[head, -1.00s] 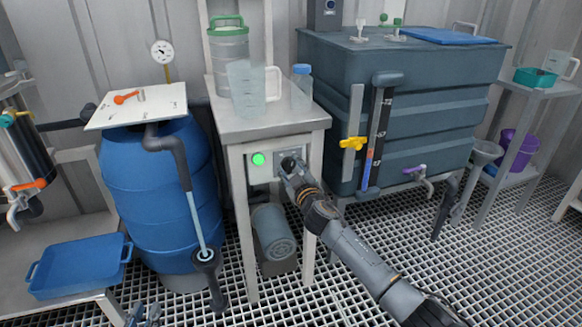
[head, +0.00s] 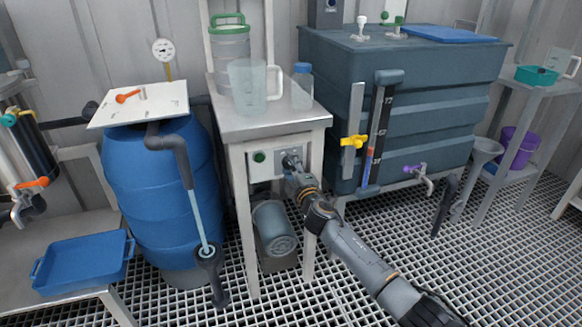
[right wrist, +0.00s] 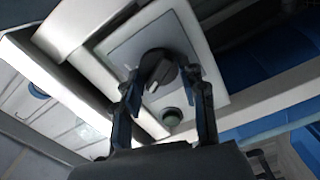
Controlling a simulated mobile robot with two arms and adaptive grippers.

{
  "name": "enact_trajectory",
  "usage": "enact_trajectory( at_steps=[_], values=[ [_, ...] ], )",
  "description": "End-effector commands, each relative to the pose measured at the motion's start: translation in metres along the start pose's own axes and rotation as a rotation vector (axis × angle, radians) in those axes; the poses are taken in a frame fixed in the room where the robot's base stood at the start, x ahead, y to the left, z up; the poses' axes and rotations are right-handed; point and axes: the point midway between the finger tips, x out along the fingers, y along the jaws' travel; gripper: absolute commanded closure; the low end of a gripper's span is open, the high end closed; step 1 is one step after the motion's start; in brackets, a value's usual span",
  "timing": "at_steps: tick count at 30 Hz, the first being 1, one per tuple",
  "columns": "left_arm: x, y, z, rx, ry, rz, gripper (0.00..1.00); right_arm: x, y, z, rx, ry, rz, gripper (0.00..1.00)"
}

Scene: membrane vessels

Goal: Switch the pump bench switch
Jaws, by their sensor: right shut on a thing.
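The pump bench (head: 228,124) stands in the middle of the head view. Its light switch panel (head: 268,172) sits under the top at the front. The round lamp (head: 260,156) on the panel is dark green, unlit; it also shows in the right wrist view (right wrist: 172,116). The dark rotary switch knob (right wrist: 158,70) has a pale pointer mark and sits on a grey plate. My right gripper (right wrist: 163,73) is shut on the knob, one finger on each side. In the head view my right gripper (head: 290,162) largely hides the knob. My left gripper is out of view.
A clear jug (head: 247,88), a blue-capped bottle (head: 302,88) and a green-lidded vessel (head: 230,48) stand on the bench. A blue barrel (head: 160,190) stands left, a dark tank (head: 430,105) right. A pump motor (head: 274,228) sits below the bench.

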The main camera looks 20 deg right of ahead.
Motion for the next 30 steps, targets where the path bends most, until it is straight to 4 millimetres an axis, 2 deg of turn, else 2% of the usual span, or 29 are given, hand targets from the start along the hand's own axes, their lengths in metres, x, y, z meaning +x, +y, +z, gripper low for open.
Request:
enact_trajectory(
  at_steps=[16,17,19,20,30],
  values=[
    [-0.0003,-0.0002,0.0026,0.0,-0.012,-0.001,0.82,-0.0002,-0.0012,-0.0011,-0.026,0.002,-0.001,0.9],
    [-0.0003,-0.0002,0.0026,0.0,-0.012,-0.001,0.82,-0.0002,-0.0012,-0.0011,-0.026,0.002,-0.001,0.52],
    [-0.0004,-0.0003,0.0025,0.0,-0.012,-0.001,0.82,-0.0002,-0.0011,-0.001,-0.025,0.002,-0.001,0.38],
    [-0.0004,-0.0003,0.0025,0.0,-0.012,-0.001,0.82,-0.0002,-0.0011,-0.0009,-0.025,0.002,-0.001,0.35],
    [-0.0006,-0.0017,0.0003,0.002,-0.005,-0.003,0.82,-0.0016,-0.0006,-0.0002,-0.024,0.001,0.0,0.35]
  ],
)
